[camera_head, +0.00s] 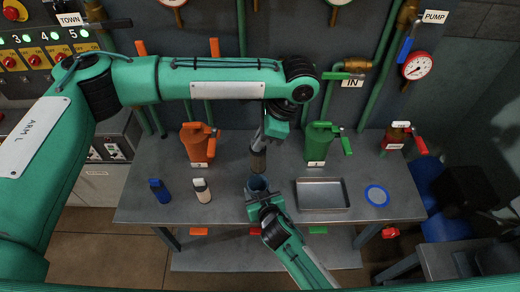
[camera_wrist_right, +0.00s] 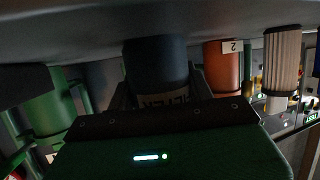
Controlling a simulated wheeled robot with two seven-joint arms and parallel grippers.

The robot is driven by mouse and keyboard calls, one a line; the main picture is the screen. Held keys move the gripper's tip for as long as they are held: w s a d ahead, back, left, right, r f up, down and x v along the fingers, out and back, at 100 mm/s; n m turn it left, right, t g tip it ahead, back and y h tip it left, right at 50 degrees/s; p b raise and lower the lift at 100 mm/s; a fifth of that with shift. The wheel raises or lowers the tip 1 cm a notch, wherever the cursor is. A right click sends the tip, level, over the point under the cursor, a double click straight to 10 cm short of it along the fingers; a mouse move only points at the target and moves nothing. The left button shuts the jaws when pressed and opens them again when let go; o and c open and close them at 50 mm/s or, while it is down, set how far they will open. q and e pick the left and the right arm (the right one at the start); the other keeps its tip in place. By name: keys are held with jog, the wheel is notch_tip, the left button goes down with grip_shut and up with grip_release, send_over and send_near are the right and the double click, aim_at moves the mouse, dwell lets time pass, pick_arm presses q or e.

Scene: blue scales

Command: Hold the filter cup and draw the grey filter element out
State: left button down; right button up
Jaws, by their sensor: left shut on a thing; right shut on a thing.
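The filter cup (camera_head: 258,184), small and blue-grey, stands near the middle of the bench. My right gripper (camera_head: 264,203) is shut on it from the front. The dark cup also shows close up in the right wrist view (camera_wrist_right: 156,64), with lettering partly hidden by the gripper. My left gripper (camera_head: 262,142) points down above the cup and is shut on the grey filter element (camera_head: 258,161), a brownish-grey cylinder. The element hangs upright over the cup's mouth. Its lower end is close to the rim; I cannot tell whether it is fully clear.
An orange jug (camera_head: 197,146) and a green jug (camera_head: 319,143) stand behind on either side. A blue bottle (camera_head: 159,190) and a white ribbed cylinder (camera_head: 202,190) stand left. An empty metal tray (camera_head: 322,208), a blue ring (camera_head: 377,196) and a red can (camera_head: 397,138) are right.

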dwell(0.3)
jog(key=o, duration=1.1)
jog(key=v, duration=1.2)
